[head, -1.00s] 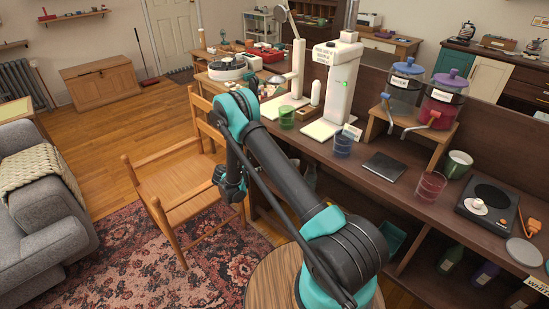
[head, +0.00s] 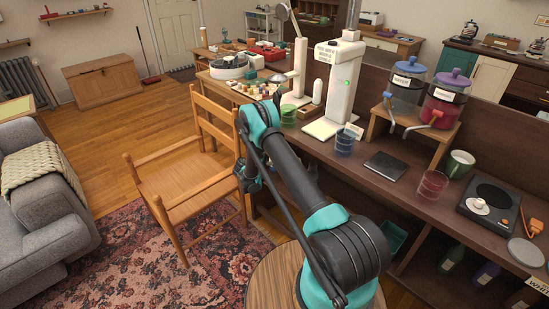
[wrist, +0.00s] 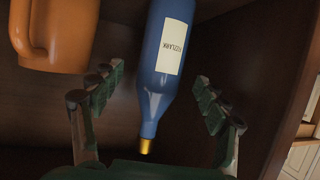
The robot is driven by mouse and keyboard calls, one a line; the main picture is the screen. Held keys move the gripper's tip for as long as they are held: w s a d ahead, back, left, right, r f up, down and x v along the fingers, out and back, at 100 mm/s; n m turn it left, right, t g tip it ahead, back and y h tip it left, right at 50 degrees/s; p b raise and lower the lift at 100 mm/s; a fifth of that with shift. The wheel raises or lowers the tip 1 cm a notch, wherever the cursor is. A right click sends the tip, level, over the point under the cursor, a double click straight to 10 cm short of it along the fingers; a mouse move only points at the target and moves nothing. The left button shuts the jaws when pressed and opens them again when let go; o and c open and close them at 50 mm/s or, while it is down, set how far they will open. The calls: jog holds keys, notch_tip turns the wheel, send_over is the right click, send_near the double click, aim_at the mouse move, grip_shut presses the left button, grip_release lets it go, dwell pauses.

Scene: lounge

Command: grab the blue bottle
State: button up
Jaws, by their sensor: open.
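The blue bottle (wrist: 168,62) has a white label and a gold cap. It shows in the wrist view, with its neck pointing down in the picture. My gripper (wrist: 158,92) is open, with one finger on each side of the bottle's neck and shoulder. Gaps show between the fingers and the glass, so it does not appear to hold it. The bottle's far end is cut off by the top edge. I cannot make out this bottle in the head view, where my arm reaches down beside the counter.
An orange jug (wrist: 55,30) stands close beside the bottle, near the left finger. A dark wooden panel (wrist: 262,75) is close on the right. In the head view, a wooden chair (head: 185,185) stands just left of my arm, and the counter (head: 385,190) overhangs the lower shelves.

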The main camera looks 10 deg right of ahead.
jog(key=x, duration=0.4)
jog(key=shift+w+d, duration=0.2)
jog(key=shift+w, duration=0.15)
jog(key=shift+r, duration=0.1)
jog(key=shift+c, duration=0.2)
grip_shut()
